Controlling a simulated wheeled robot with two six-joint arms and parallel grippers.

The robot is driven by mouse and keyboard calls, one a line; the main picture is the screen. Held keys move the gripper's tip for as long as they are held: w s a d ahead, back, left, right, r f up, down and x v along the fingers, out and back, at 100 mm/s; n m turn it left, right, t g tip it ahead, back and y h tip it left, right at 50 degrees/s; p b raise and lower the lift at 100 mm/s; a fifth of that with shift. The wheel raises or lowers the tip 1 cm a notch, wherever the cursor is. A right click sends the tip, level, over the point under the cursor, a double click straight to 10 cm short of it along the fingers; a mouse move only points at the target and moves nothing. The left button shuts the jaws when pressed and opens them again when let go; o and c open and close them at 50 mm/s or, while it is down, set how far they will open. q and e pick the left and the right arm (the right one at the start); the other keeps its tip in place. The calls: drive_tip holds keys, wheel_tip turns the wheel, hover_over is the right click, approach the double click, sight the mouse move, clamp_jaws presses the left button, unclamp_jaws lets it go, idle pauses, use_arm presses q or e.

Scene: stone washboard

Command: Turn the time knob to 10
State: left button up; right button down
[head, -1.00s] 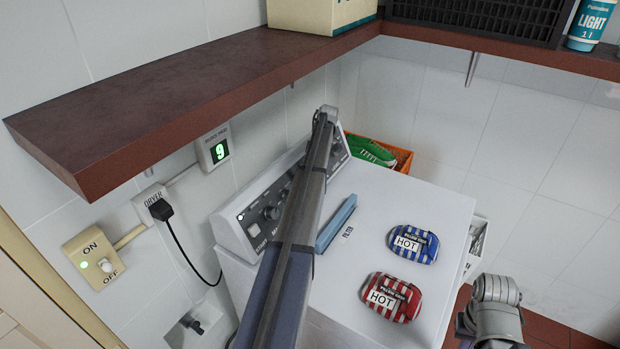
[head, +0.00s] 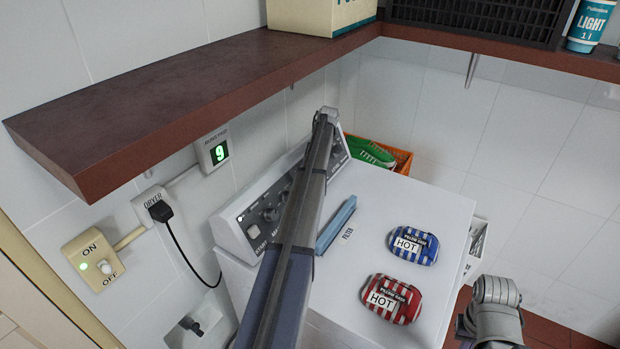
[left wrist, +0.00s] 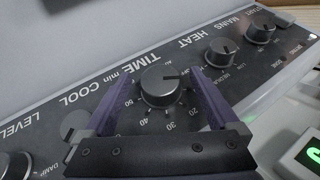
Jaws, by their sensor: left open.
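The time knob (left wrist: 161,86) is a dark round dial with a silver rim, in the middle of the left wrist view. Its numbers appear upside down around it. A light line on its face points to the upper right, by small lettering; the exact setting is hard to read. My left gripper (left wrist: 163,78) is open, with one purple finger on each side of the knob; I cannot tell whether they touch it. In the head view my left arm hides the knob and gripper over the control panel (head: 239,217).
Other panel knobs include heat (left wrist: 221,51) and mains (left wrist: 261,27). On the white machine top lie a blue filter handle (head: 337,224), a blue striped pack (head: 413,245) and a red one (head: 391,299). A brown shelf (head: 190,95) overhangs the panel.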

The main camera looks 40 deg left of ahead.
use_arm(q)
drive_tip(key=p+v, duration=0.7)
drive_tip(key=v, duration=0.1)
drive_tip(key=shift+s+f, duration=0.2)
idle(0.5)
